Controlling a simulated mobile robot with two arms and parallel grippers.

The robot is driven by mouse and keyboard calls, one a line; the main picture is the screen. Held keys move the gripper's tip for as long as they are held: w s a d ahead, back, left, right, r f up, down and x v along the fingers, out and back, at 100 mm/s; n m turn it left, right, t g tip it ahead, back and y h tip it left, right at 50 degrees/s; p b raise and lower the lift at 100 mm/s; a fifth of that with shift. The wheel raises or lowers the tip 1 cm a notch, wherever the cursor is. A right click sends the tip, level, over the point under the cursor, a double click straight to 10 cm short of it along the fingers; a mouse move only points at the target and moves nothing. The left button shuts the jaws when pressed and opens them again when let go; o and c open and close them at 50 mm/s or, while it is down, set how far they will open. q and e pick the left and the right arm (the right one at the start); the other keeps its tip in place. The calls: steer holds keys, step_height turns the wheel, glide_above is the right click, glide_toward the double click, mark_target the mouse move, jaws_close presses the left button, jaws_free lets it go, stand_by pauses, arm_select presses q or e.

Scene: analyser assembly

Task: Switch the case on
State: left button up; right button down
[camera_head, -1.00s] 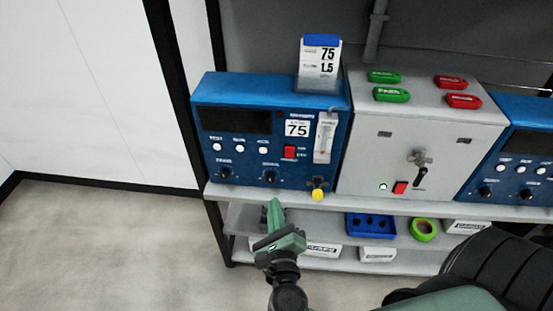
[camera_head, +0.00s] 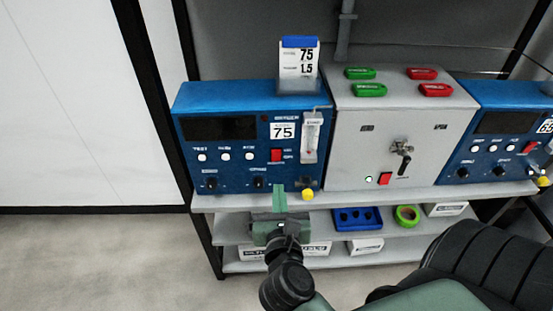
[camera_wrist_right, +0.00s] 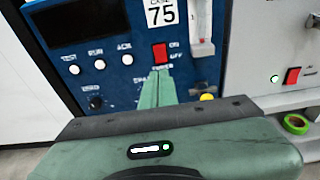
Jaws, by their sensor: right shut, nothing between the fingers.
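The blue case numbered 75 (camera_head: 190,110) stands at the left of the shelf top. Its dark display (camera_head: 226,128) shows no digits. Its red power switch (camera_head: 276,155) is on the front, right of several white buttons; the switch also shows in the right wrist view (camera_wrist_right: 160,53). My right gripper (camera_head: 279,190) is shut and empty, in front of the lower part of the case. In the right wrist view its closed fingertips (camera_wrist_right: 163,70) point up at the panel just below the red switch; whether they touch the panel I cannot tell. My left gripper is not in view.
A grey box (camera_head: 345,125) with a lever, a red switch and a lit lamp stands to the right. Another blue case (camera_head: 490,155) stands beyond it. A yellow knob (camera_head: 307,195) sits low on the case, right of my gripper. A blue tray and green tape lie below.

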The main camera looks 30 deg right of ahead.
mark_target(276, 153)
steer(key=p+x, duration=0.1)
steer(key=x, duration=0.3)
steer(key=p+x, duration=0.1)
steer(key=x, duration=0.2)
steer(key=r+p+x, duration=0.1)
steer(key=x, duration=0.3)
steer(key=shift+w+d, duration=0.3)
steer(key=shift+w, duration=0.05)
steer(key=shift+w+d+r+p, duration=0.15)
steer(key=shift+w+r+p, duration=0.1)
steer(key=shift+p, duration=0.2)
steer(key=shift+f, duration=0.15)
